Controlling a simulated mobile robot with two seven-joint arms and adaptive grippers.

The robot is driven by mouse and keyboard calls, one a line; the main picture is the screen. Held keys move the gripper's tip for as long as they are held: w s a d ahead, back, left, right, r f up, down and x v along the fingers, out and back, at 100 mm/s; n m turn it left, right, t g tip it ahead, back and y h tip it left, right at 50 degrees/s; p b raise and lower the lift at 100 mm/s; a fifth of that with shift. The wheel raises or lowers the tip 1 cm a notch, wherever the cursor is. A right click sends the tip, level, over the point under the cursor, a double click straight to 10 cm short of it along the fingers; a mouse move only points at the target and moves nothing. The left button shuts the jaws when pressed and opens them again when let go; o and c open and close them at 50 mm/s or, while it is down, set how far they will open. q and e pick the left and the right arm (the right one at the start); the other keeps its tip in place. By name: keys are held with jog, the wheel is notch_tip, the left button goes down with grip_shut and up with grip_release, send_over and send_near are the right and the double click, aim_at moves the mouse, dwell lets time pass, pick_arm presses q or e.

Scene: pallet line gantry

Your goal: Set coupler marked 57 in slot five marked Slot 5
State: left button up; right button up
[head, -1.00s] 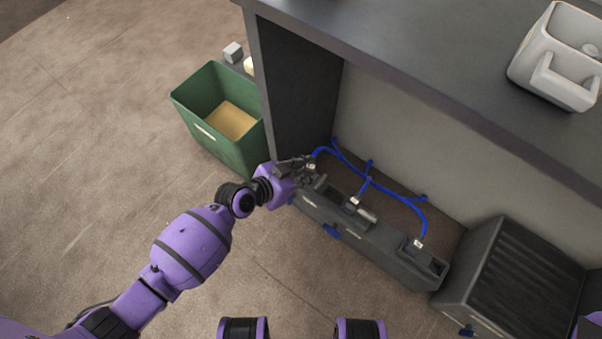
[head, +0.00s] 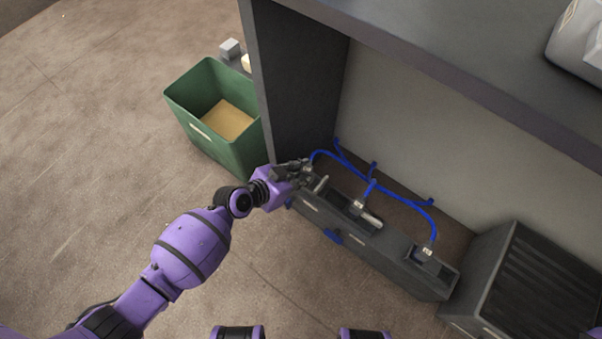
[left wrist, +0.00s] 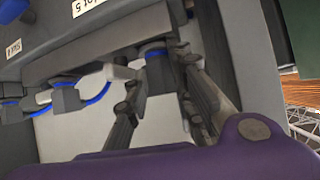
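My left gripper (head: 304,172) is at the left end of a long grey slotted trough (head: 395,268) under the bench. In the left wrist view its two fingers (left wrist: 168,62) stand apart at the base and converge near a grey coupler with a blue ring (left wrist: 152,52). Whether they press on it I cannot tell. A label reading Slot 5 (left wrist: 88,6) shows upside down just above. Another blue-ringed coupler (left wrist: 65,96) hangs to the left, below a second, hard-to-read slot label (left wrist: 13,49). I cannot read the number 57 on any coupler. My right gripper is not in view.
Branching blue hoses (head: 372,184) run behind the trough to its fittings. A green bin (head: 190,137) stands left of the bench's side panel (head: 295,95). A ribbed dark box (head: 545,285) is at the right. Floor in front is clear.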

pick_arm(q)
jog(key=o, duration=0.4)
jog(key=shift+r, duration=0.2)
jog(key=shift+p+v, duration=1.85)
jog(key=shift+v, duration=4.15)
jog(key=shift+a+f, duration=0.1)
